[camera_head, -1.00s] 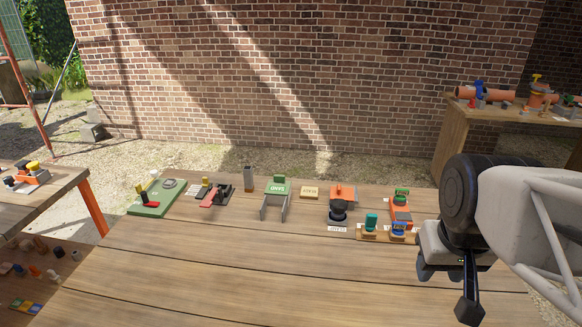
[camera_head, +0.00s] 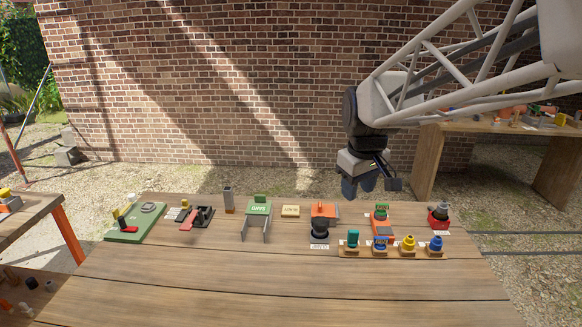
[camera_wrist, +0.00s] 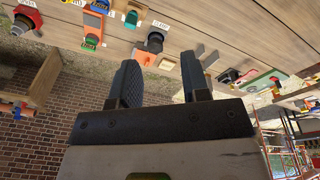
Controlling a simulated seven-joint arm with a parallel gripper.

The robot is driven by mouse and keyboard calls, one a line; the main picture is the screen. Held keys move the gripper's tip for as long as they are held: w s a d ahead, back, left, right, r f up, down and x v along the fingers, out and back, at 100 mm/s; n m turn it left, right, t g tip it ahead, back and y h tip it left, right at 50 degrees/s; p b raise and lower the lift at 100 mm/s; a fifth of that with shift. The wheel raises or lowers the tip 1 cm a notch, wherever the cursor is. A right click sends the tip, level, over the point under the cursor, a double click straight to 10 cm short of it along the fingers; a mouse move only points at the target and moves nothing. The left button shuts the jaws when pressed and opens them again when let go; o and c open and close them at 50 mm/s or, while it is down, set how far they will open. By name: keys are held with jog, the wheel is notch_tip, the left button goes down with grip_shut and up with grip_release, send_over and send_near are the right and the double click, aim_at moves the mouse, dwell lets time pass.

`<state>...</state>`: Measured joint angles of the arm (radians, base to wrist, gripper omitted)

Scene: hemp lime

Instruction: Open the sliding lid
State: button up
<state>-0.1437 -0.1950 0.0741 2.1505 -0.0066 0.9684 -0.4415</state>
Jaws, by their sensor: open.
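A green lid (camera_head: 258,208) marked SAND, with a small raised green block at its back edge, sits on the wooden table. Two grey rails (camera_head: 244,228) run from it towards the near side, with a gap between them. My gripper (camera_head: 371,182) hangs in the air, right of the lid and above the table's back part, apart from everything. In the wrist view its two dark fingers (camera_wrist: 160,82) are spread with nothing between them. Grey rails (camera_wrist: 207,57) show partly there by the right finger; I cannot make out the lid.
A tan plate (camera_head: 291,211) and an orange box (camera_head: 324,211) with a black knob (camera_head: 319,232) in front stand right of the lid. Several coloured knobs sit further right. The table's front is clear.

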jog(key=w+a+f+n, duration=0.25)
jog(key=w+a, duration=0.25)
jog(key=w, duration=0.5)
jog(key=n+g, duration=0.2)
jog(key=n, duration=0.7)
send_over(260, 195)
jog(key=shift+m, duration=0.25)
jog(key=f, duration=1.5)
jog(key=shift+s+d+f, duration=0.1)
jog(key=shift+d+f, duration=0.15)
jog(key=shift+a+f, duration=0.25)
jog(key=shift+a, duration=0.05)
jog(key=shift+f, duration=0.1)
jog(key=shift+f, duration=3.8)
grip_shut()
